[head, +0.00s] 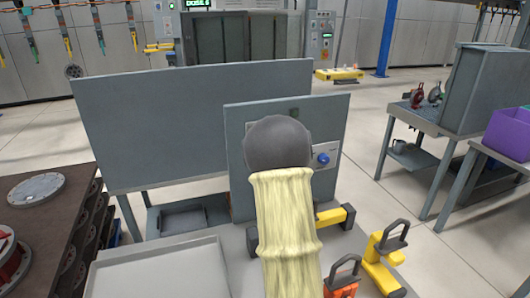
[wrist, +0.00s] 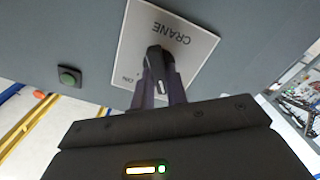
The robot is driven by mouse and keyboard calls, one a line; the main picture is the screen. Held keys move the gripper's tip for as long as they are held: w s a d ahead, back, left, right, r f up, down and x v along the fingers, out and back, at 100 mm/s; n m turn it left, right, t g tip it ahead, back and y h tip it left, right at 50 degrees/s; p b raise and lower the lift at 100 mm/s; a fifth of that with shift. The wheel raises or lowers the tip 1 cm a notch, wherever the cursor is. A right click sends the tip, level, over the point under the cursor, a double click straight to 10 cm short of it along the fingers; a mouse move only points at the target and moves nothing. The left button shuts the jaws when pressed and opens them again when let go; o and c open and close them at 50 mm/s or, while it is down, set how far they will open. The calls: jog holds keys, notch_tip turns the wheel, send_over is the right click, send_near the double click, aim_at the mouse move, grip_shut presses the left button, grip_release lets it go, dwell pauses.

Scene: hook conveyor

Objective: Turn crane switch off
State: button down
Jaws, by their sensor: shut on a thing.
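The crane switch plate (wrist: 190,25) is a pale plate on a grey panel, seen in the wrist view. Its lettering "CRANE" is upside down, and "ON" is partly readable at its lower left. My gripper (wrist: 161,56) is in front of the plate with its dark fingers closed together on the switch handle, which they mostly hide. The handle's exact angle cannot be told. In the head view my arm covers the gripper and the switch, in front of the upright grey panel (head: 240,150).
A blue knob (head: 323,158) shows right of my arm. Yellow clamp-like tools (head: 384,262) and a pale tray (head: 155,275) are on the near bench. Open floor (head: 370,140) lies to the right.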

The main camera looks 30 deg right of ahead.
jog(key=shift+f+n+b, duration=0.1)
jog(key=shift+n+b, duration=0.4)
jog(key=c, duration=1.4)
grip_release()
jog(key=shift+s, duration=0.1)
jog(key=b+v, duration=0.3)
jog(key=v, duration=1.4)
jog(key=shift+s+a, duration=0.1)
